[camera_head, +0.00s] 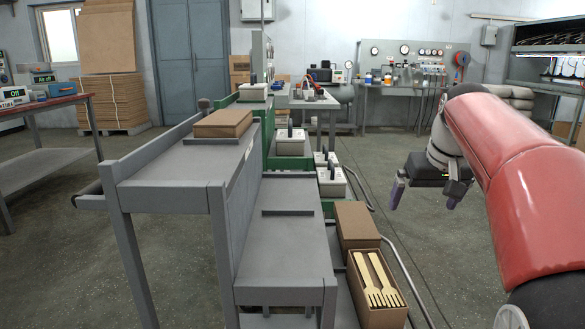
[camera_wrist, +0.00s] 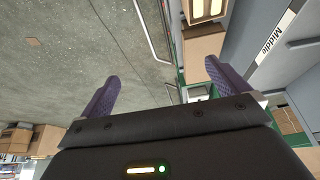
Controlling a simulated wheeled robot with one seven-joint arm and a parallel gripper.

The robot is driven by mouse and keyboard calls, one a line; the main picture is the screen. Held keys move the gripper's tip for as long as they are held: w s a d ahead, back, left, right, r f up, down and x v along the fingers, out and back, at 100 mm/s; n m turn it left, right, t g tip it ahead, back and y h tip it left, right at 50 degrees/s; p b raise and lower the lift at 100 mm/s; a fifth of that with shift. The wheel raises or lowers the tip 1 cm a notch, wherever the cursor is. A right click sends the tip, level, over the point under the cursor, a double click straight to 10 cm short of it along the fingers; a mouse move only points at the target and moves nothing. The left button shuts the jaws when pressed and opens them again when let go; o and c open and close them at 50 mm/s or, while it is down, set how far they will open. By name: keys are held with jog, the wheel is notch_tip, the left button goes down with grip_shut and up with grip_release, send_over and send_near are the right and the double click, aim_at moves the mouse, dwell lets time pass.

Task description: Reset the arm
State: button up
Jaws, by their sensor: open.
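My gripper (camera_head: 425,197) hangs at the end of my red arm on the right side of the head view, over bare floor. Its two purple fingers stand apart with nothing between them. In the wrist view, my gripper (camera_wrist: 158,92) shows both ribbed purple fingers spread wide, with floor beyond them. It is clear of the grey benches and the boxes, to their right in the head view.
A grey bench (camera_head: 168,168) holds a closed cardboard box (camera_head: 223,123). A lower grey bench (camera_head: 285,245) is in front. An open box (camera_head: 382,316) with wooden forks stands beside another carton (camera_head: 357,224). Metal rails run beside them. Floor (camera_head: 440,270) under my arm is free.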

jog(key=s+a+f+p, duration=0.1)
jog(key=s+a+f, duration=0.2)
jog(key=s, duration=0.5)
jog(key=s+a+f+p, duration=0.2)
jog(key=s+a+f, duration=0.2)
jog(key=s, duration=0.4)
jog(key=s+a+f+t+p, duration=0.1)
jog(key=s+a+f+p, duration=0.1)
jog(key=s, duration=0.7)
notch_tip(320, 180, down, 3)
jog(key=shift+a+r, duration=0.2)
jog(key=shift+a, duration=0.65)
